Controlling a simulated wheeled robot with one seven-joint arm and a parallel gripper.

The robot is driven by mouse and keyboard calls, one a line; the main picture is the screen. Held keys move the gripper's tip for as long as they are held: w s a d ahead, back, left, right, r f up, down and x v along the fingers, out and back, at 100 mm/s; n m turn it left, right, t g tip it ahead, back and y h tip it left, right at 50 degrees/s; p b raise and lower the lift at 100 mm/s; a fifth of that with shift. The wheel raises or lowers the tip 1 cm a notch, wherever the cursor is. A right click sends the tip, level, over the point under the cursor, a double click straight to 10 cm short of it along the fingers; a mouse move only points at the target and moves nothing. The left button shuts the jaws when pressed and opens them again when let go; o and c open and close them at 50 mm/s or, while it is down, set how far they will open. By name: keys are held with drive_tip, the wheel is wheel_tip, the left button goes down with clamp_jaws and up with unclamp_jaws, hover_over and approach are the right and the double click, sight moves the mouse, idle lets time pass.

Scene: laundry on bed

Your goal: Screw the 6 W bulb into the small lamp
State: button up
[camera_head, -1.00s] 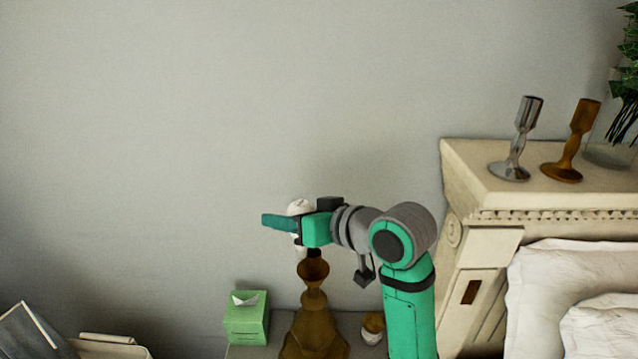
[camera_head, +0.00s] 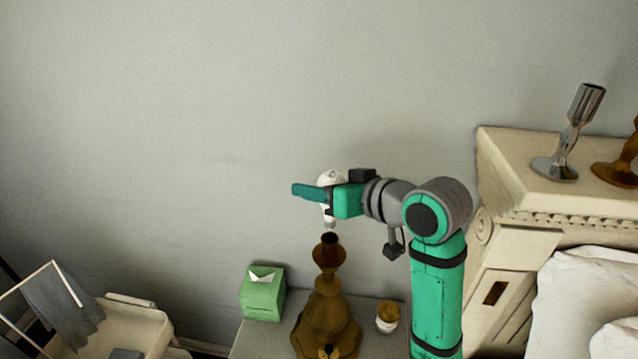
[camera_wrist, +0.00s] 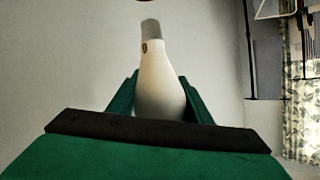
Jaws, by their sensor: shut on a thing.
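My gripper (camera_head: 329,196) is shut on a white bulb (camera_head: 331,178), which also shows between the fingers in the wrist view (camera_wrist: 158,78). In the head view the bulb's narrow base points down. It is just above the open socket of a brown lamp (camera_head: 326,307), with a small gap between them. The lamp stands upright on a nightstand. In the wrist view the bulb's grey base end points up in the picture, with a small dark mark on the white neck. The bulb's wattage cannot be read.
A green tissue box (camera_head: 262,297) stands left of the lamp and a small jar (camera_head: 387,318) stands right, on the nightstand (camera_head: 250,340). A headboard (camera_head: 520,170) with metal holders is at right. A laundry basket (camera_head: 140,330) is at lower left.

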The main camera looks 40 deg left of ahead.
drive_tip(key=shift+f, duration=2.3)
drive_tip(key=shift+f, duration=0.35)
drive_tip(key=o, duration=1.1)
drive_tip(key=v, duration=1)
drive_tip(key=shift+d, duration=0.35)
drive_tip(key=shift+s+r, duration=0.1)
